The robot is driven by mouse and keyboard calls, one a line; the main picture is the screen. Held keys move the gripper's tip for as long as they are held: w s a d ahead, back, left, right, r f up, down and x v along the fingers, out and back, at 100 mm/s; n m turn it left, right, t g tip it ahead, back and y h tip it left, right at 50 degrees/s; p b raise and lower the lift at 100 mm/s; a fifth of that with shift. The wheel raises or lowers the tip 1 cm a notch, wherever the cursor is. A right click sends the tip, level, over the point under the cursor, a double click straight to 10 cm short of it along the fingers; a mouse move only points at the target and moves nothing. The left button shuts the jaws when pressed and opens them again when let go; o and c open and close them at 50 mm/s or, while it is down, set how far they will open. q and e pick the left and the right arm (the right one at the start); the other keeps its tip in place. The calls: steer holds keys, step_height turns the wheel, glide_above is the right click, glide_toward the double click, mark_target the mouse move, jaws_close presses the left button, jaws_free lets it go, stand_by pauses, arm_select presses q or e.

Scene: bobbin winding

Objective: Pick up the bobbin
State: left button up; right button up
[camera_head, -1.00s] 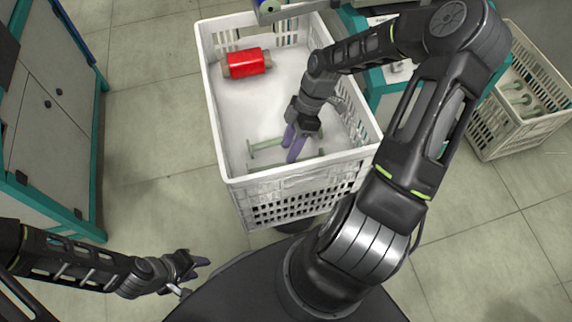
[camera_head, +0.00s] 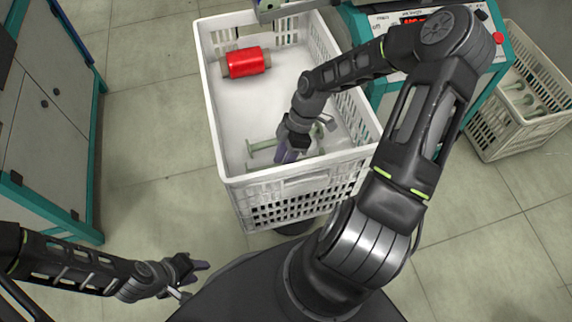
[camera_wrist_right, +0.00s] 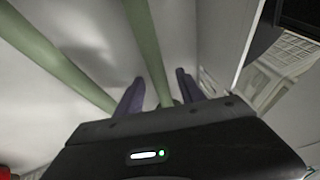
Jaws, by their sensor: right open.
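A red-wound bobbin (camera_head: 244,62) lies at the far left inside the white crate (camera_head: 295,182). Pale green bare bobbins (camera_head: 262,145) lie in the crate's near part, partly hidden by my right arm. My right gripper (camera_head: 285,157) points down into the crate among them. In the right wrist view its purple fingers (camera_wrist_right: 158,93) are apart, with a green bobbin shaft (camera_wrist_right: 145,40) running between them; I cannot tell whether they touch it. A second green shaft (camera_wrist_right: 50,50) lies to the left. My left gripper (camera_head: 195,270) hangs outside the crate at lower left, its finger gap unclear.
A teal-edged machine (camera_head: 490,62) with a red display and red button stands right of the crate. Another crate (camera_head: 500,140) with green bobbins is at far right. A grey cabinet (camera_head: 40,110) stands on the left. The floor (camera_head: 150,120) between cabinet and crate is clear.

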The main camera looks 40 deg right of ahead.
steer(key=shift+c, duration=0.6)
jaws_close()
stand_by(0.3)
